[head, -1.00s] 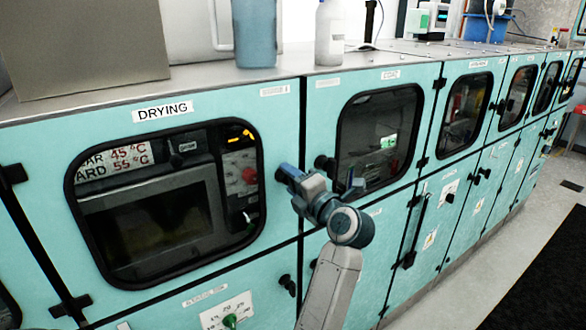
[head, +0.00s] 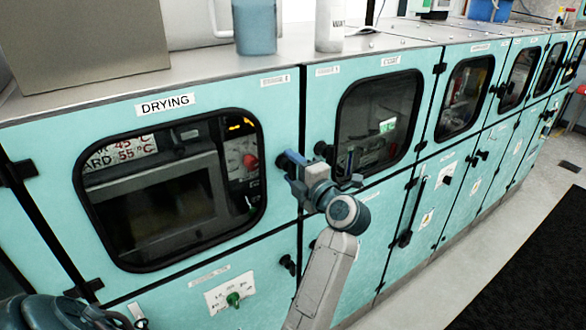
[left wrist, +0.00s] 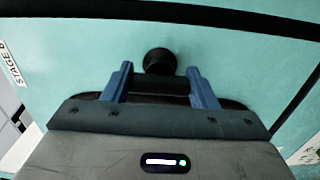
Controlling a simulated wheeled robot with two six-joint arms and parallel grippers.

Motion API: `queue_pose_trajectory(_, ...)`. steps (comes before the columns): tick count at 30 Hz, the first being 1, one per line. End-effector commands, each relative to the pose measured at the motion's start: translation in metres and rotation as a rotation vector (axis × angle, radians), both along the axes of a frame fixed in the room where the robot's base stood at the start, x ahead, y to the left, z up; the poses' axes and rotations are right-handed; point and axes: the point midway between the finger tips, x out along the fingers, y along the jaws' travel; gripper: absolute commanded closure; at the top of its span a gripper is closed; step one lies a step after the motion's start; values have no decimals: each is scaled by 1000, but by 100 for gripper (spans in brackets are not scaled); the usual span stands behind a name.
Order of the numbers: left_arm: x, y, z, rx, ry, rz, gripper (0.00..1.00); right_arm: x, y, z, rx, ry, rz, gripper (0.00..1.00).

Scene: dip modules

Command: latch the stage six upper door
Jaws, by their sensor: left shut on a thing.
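The upper door (head: 285,115) under the DRYING label is teal with a black-framed window, and it looks flush with the cabinet front. A label partly reading STAGE (left wrist: 12,65) shows at the left of the left wrist view. My left gripper (head: 291,165) is at this door's right edge, in front of its round black knob (head: 281,160). In the left wrist view, the blue fingers of the gripper (left wrist: 161,88) are shut on a black handle bar (left wrist: 160,86), just in front of the knob (left wrist: 160,62). The fingers partly hide the handle. My right gripper is not in view.
A neighbouring upper door (head: 325,105) with its own black knob stands close to the right of the gripper. A blue container (head: 254,28) and a white bottle (head: 329,25) stand on the cabinet top.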

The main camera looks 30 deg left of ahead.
Motion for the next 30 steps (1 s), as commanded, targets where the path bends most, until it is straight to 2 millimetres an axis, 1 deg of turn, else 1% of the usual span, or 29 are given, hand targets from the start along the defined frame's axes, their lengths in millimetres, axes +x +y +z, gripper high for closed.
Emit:
queue_pose_trajectory(1,0,0,-1,1,3,1,70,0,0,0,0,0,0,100)
queue_pose_trajectory(2,0,0,-1,1,3,1,43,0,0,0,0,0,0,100)
queue_pose_trajectory(3,0,0,0,1,3,1,36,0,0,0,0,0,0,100)
queue_pose_trajectory(5,0,0,0,1,3,1,25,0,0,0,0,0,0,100)
queue_pose_trajectory(16,0,0,0,0,0,1,25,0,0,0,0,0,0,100)
queue_pose_trajectory(19,0,0,-1,-5,-13,1,25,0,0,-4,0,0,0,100)
queue_pose_trajectory(23,0,0,-4,-27,-69,1,25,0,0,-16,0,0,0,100)
queue_pose_trajectory(30,0,0,-7,-111,-270,0,25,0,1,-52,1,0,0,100)
